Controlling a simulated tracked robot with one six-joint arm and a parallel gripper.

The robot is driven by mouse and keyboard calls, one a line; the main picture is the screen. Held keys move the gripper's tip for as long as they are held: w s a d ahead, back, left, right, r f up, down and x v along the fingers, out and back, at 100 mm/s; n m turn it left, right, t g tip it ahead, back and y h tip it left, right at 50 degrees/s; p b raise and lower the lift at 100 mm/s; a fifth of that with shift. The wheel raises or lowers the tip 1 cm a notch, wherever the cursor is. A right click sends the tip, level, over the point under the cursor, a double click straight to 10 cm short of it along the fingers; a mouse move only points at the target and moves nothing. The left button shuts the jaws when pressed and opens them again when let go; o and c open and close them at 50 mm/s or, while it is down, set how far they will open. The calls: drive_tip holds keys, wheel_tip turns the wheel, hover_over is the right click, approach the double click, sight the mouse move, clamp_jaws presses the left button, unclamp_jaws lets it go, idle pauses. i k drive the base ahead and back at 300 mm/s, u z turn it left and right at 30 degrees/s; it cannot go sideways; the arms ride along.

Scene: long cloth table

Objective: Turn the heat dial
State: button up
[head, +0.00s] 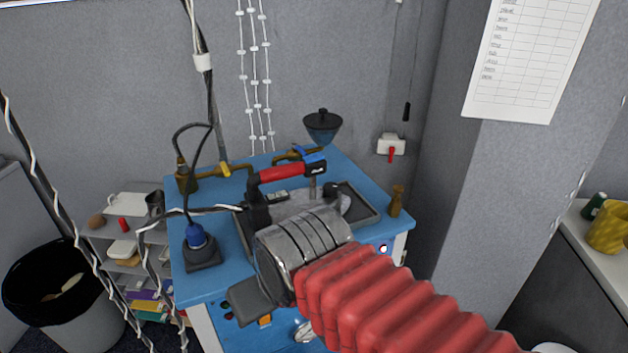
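A blue workbench machine (190,285) stands in the middle of the head view, with a control panel on its front. A silver knob (305,331) shows on that panel, partly hidden behind my red-sleeved arm; it may be the heat dial, but no marking is readable. My gripper (252,299) is a dark grey part beside the shiny metal wrist, low over the front edge of the machine, left of the knob. Its fingertips are mostly hidden, so I cannot tell if it is open or shut, or whether it touches anything.
A red-handled tool (283,172) lies over the grey tray on top, with a dark funnel (322,127) behind. Small coloured buttons and an orange switch (265,321) are left of the knob. A wooden figure (396,201) stands at the right edge. Cables hang at left.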

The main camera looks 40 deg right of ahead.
sight(331, 190)
drive_tip(key=u, duration=0.25)
drive_tip(key=k, duration=1.65)
drive_tip(key=z, duration=0.45)
drive_tip(key=i, duration=1.65)
drive_tip(key=z, duration=0.05)
